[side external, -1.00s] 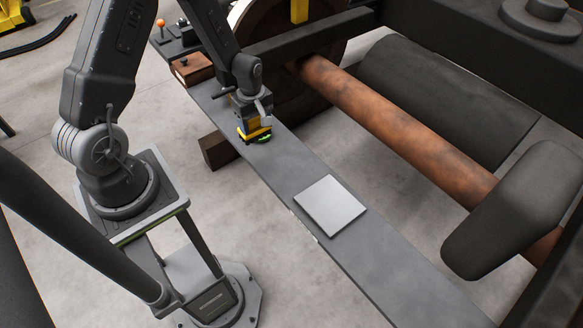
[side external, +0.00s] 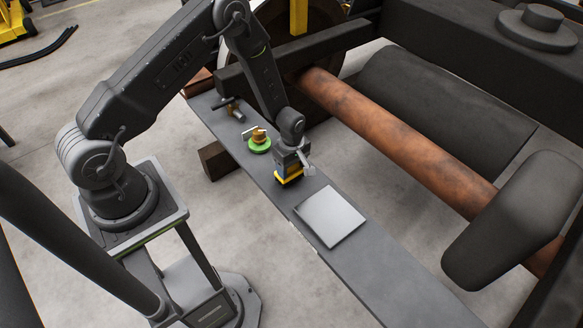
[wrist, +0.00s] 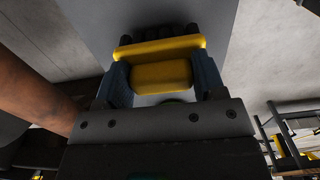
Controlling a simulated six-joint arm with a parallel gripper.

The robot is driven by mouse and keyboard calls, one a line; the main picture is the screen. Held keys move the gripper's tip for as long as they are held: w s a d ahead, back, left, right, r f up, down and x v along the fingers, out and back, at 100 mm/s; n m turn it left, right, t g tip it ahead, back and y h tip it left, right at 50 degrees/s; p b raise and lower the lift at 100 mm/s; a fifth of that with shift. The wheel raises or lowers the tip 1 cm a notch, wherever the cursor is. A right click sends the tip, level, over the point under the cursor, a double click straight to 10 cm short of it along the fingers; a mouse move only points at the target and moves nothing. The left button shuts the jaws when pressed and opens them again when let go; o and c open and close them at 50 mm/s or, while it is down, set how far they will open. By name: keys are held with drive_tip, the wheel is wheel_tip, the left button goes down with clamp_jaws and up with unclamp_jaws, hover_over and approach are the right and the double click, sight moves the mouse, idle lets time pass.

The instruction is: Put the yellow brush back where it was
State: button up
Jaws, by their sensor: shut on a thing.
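The yellow brush (side external: 289,179) is in my gripper (side external: 287,170), low over the grey beam or plank (side external: 380,275). I cannot tell whether the brush touches the surface. In the wrist view the brush (wrist: 160,76) lies crosswise between the two blue fingers of my gripper (wrist: 163,82), which are shut on it. Its dark ends or bristles show beyond the yellow body. The brush is between a green disc and a light square plate.
The green disc with a brass-coloured top (side external: 259,143) stands just left of my gripper. The light square plate (side external: 330,216) lies on the plank to the lower right. A dark handled tool (side external: 230,107) lies farther up. The rusty axle (side external: 400,140) runs along the right.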

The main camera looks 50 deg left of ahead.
drive_tip(key=shift+f, duration=0.5)
drive_tip(key=o, duration=0.9)
drive_tip(key=shift+f, duration=0.15)
